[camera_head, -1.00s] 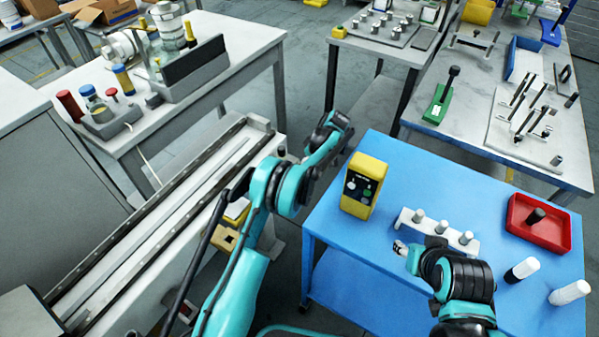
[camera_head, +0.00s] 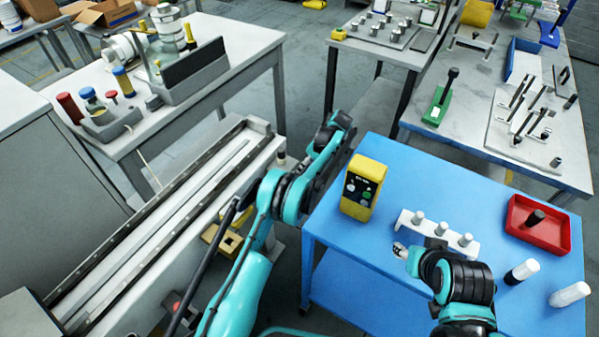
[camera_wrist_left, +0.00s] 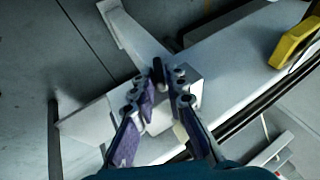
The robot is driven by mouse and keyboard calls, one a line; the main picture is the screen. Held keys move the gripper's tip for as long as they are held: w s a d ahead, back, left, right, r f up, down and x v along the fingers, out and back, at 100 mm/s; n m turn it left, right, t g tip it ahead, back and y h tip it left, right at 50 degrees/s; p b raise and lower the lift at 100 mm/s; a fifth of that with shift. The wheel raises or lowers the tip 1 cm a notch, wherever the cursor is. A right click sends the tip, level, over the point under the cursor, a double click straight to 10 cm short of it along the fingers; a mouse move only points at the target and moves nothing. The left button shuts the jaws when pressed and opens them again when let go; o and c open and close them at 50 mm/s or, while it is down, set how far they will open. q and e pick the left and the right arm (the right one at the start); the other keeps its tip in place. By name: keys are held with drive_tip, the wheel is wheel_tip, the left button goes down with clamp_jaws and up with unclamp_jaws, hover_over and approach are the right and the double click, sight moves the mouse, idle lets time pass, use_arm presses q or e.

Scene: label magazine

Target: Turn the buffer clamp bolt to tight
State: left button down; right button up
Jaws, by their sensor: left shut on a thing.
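In the left wrist view, the two fingers of my left gripper (camera_wrist_left: 158,92) straddle a narrow dark upright piece (camera_wrist_left: 158,72), which looks like the clamp bolt. It stands by a pale grey block (camera_wrist_left: 187,86) on the end of a long machine. The gripper is shut on it; the fingers hide its lower part and its turn position cannot be read. In the head view my left arm hides this gripper; the rail machine (camera_head: 150,225) lies beside the arm. My right gripper (camera_head: 401,249) is over the blue table, and its opening is too small to judge.
The blue table (camera_head: 390,190) holds a yellow control box (camera_head: 362,188), a white rack with pegs (camera_head: 440,232), a red tray (camera_head: 520,228) and two white cylinders. A small dark-topped post (camera_head: 281,158) stands at the machine's end. Open floor lies beyond.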

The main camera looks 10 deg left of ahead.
use_arm(q)
drive_tip(key=c, duration=1.6)
unclamp_jaws()
drive_tip(key=shift+c, duration=0.2)
drive_tip(key=shift+r, duration=0.1)
drive_tip(key=v, duration=0.7)
drive_tip(key=shift+w+d+r, duration=0.1)
